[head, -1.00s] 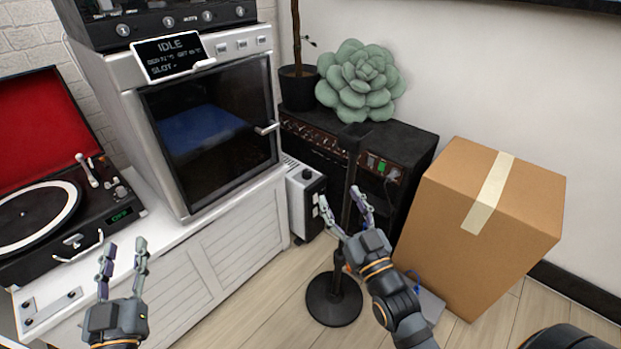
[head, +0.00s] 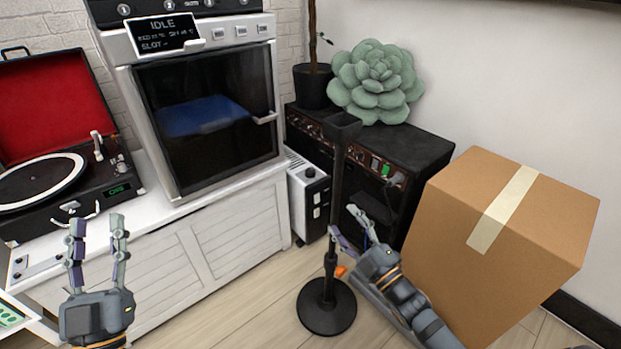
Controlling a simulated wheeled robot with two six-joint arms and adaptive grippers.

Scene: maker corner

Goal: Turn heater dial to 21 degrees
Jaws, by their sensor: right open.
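The heater (head: 308,200) is a small white unit with a black end panel, standing on the floor between the white cabinet and the black amplifier. Its dial (head: 310,172) is a small dark knob at the top of that panel; its setting is too small to read. My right gripper (head: 345,222) is open and empty, right of the heater and lower in the picture, close to the black stand's pole. My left gripper (head: 97,237) is open and empty in front of the white cabinet, far from the heater.
A black stand (head: 327,305) with an upright pole rises just right of the heater. A black amplifier (head: 420,150) and a large cardboard box (head: 500,230) stand to the right. A white cabinet (head: 240,225) bears the oven-like machine (head: 205,115) and a record player (head: 115,195).

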